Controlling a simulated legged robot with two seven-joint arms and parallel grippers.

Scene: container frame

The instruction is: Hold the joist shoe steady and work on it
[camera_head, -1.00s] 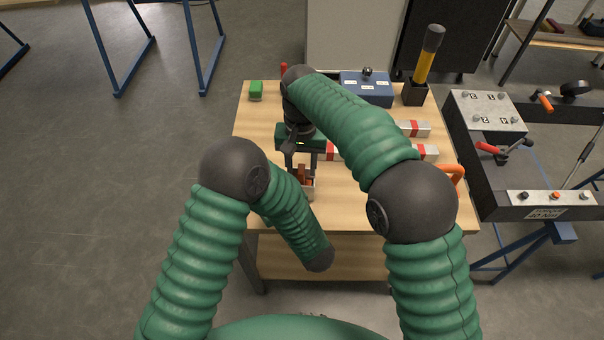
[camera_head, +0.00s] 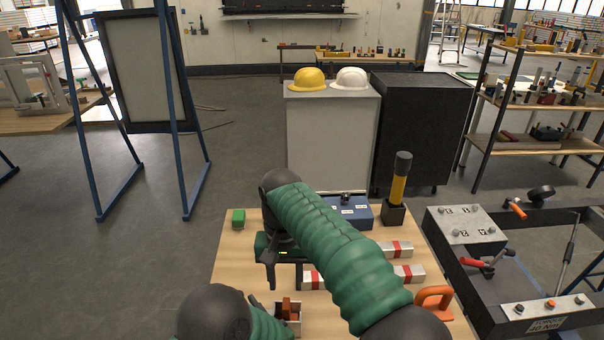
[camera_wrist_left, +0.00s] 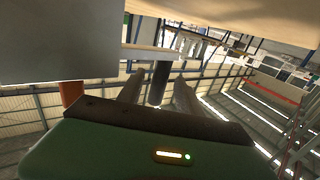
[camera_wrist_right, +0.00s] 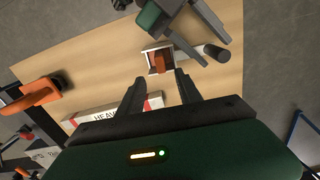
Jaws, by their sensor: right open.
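The joist shoe appears to be the small pale metal bracket (camera_head: 295,327) with a red-brown piece in it, at the table's near edge. In the right wrist view the bracket (camera_wrist_right: 149,53) lies beyond the fingertips. My right gripper (camera_head: 285,284) points down just behind it, open and empty; its spread fingers show in the right wrist view (camera_wrist_right: 160,85). My left gripper (camera_wrist_right: 213,40) is beside the bracket there. In the left wrist view my left gripper (camera_wrist_left: 158,78) has its fingers apart, with a dark cylinder (camera_wrist_left: 159,88) showing between them; contact is unclear.
The wooden table (camera_head: 232,270) holds red-banded pale blocks (camera_head: 397,249), an orange clamp-like handle (camera_head: 434,297), a blue box (camera_head: 352,213), a green block (camera_head: 238,219) and a yellow-handled tool (camera_head: 399,185) in a black holder. A dark frame (camera_head: 470,280) stands close on the right.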

